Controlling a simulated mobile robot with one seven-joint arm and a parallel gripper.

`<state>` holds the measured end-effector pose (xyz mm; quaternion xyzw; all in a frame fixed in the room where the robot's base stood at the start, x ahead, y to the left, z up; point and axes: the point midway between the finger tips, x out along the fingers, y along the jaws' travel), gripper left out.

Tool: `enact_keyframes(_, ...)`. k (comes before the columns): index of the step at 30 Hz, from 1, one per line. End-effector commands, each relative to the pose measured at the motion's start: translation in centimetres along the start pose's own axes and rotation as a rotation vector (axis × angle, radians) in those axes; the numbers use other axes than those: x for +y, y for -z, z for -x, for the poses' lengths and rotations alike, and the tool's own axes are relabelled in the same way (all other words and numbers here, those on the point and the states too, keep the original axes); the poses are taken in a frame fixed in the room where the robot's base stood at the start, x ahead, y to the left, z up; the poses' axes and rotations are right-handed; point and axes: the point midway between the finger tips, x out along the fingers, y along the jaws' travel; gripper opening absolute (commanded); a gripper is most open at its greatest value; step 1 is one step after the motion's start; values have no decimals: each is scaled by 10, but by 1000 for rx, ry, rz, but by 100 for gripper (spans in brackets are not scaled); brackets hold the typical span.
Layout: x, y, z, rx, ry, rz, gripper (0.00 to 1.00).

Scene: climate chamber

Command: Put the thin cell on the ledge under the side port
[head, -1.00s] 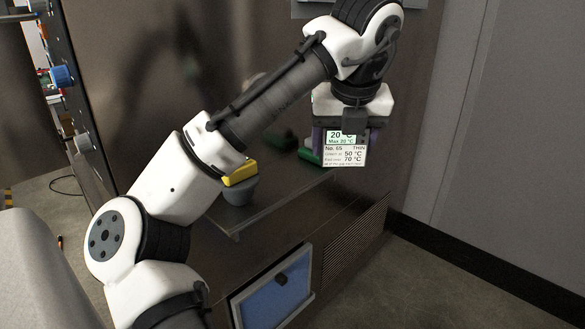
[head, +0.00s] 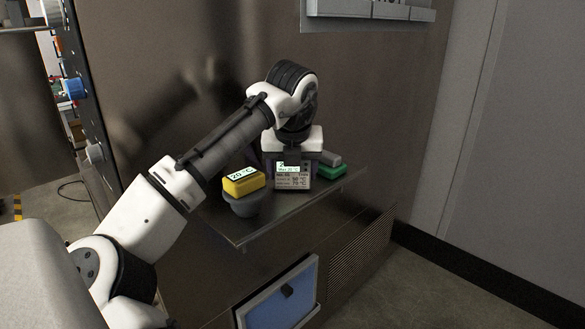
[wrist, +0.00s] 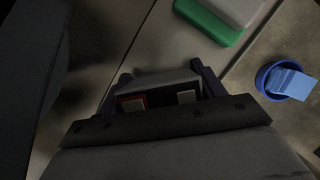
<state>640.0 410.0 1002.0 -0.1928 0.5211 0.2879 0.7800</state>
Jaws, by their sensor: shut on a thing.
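My gripper (head: 292,158) points down over the metal ledge (head: 245,236) and is shut on the thin cell (head: 293,183). The cell is a dark block with a display and a pale label reading THIN, facing the head camera. In the wrist view the cell (wrist: 160,96) sits between the two fingers. It is at or just above the ledge surface; I cannot tell whether it touches. I cannot make out the side port for certain.
A yellow block (head: 243,182) with a display rests on a grey round cup (head: 243,206), left of the cell. A green block (head: 332,173) with a grey piece lies close on the right. A blue-framed panel (head: 281,297) is below the ledge. The ledge's front strip is clear.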

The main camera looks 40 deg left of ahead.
Motion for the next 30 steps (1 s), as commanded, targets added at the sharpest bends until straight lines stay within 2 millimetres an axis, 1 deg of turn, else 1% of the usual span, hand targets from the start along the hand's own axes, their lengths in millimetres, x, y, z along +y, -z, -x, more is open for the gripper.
enact_keyframes(11, 0, 1, -3, -1, 1, -1, 35)
enact_keyframes(12, 0, 1, -4, 0, 1, -1, 69)
enact_keyframes(17, 0, 1, -4, 0, 0, -1, 90)
enact_keyframes(26, 0, 1, -3, 0, -1, -1, 90)
enact_keyframes(29, 0, 0, 1, -1, -1, 0, 90)
enact_keyframes(30, -1, -1, 8, -2, 1, -1, 90)
